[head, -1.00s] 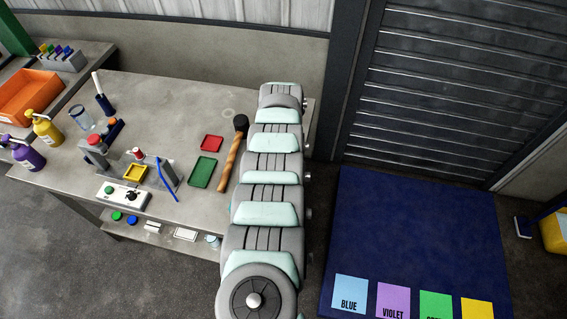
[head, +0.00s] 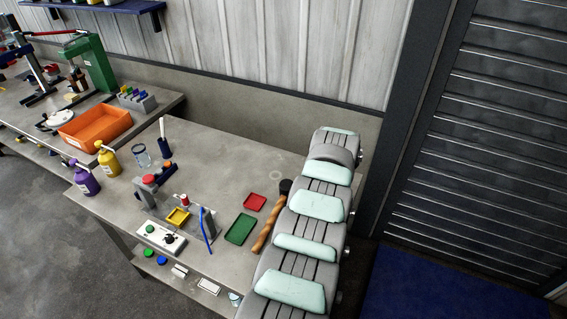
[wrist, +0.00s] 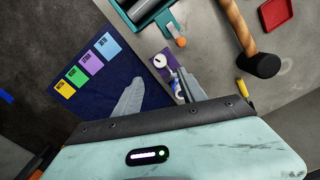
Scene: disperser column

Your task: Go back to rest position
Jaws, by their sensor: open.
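My gripper (wrist: 158,92) shows only in the wrist view. Its two grey fingers are spread apart with nothing held between them. Beyond the fingertips is a small purple item (wrist: 171,56) with a white round part; whether it touches a finger is hard to tell. In the head view my arm reaches across the right end of the grey workbench (head: 205,150), and the gripper is hidden from that view.
A wooden-handled mallet (head: 270,226) lies close beside my arm, near a red tray (head: 255,202) and a green tray (head: 241,229). An orange bin (head: 95,128) stands at the left. A blue mat (head: 420,290) lies on the floor at right, with coloured labels (wrist: 86,65).

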